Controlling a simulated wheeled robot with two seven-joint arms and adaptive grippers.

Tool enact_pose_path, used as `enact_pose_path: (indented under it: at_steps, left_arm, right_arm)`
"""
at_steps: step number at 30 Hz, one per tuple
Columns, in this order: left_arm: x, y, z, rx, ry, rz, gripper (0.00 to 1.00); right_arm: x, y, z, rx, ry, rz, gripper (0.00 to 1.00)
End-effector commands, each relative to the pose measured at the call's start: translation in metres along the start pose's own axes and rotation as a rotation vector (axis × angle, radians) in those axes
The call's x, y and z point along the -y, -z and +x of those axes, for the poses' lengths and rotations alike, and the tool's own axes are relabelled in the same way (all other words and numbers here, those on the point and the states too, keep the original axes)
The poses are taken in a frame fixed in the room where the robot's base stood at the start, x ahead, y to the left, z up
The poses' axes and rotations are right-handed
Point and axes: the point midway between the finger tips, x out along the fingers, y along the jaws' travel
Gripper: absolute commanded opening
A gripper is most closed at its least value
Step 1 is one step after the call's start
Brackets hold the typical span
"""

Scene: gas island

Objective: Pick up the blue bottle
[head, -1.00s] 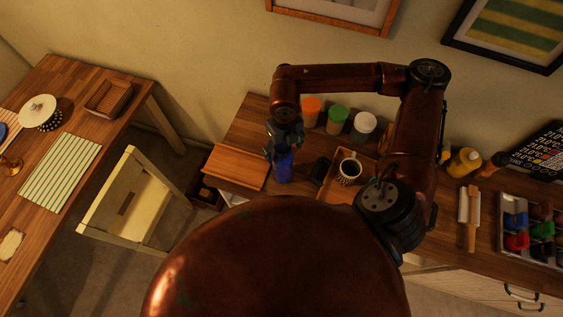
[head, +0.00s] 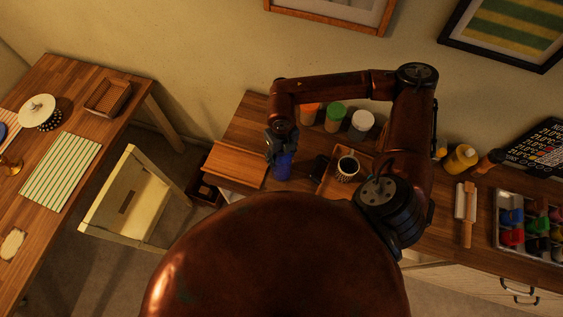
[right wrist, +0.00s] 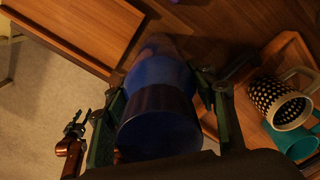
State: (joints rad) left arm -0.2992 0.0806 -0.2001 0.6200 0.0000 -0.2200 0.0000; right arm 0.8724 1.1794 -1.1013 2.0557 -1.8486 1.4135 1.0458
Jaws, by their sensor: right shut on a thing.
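The blue bottle (head: 283,166) is at the front of the wooden counter, just right of a wooden board. My right gripper (head: 281,150) is shut on it from above. In the right wrist view the bottle (right wrist: 157,100) fills the space between the two fingers of my right gripper (right wrist: 165,115), its dark blue cap end nearest the camera. I cannot tell whether its base touches the counter. My left gripper (right wrist: 75,130) seems to show small at the lower left of the right wrist view; its jaws are too small to read. It is hidden in the head view.
A wooden tray (head: 327,190) with a patterned cup (head: 347,167) stands right of the bottle. Jars with orange, green (head: 336,111) and white lids stand behind. The wooden board (head: 235,165) is close on the left. A chair (head: 133,195) stands beyond the counter's left end.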

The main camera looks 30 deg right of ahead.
Motion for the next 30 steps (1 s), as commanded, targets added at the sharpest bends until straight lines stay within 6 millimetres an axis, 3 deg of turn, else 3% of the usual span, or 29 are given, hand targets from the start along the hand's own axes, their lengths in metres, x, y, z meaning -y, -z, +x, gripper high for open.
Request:
enact_pose_path:
  at_steps: [19, 30]
  left_arm:
    - [-0.0002, -0.0001, 0.0000, 0.000, 0.000, 0.000, 0.40]
    - [-0.0005, -0.0003, 0.0001, 0.000, 0.000, -0.001, 0.40]
  right_arm:
    - [0.0004, -0.0003, -0.0001, 0.001, 0.001, 0.000, 0.01]
    - [0.0002, -0.0009, -0.0014, 0.002, 0.000, 0.000, 0.00]
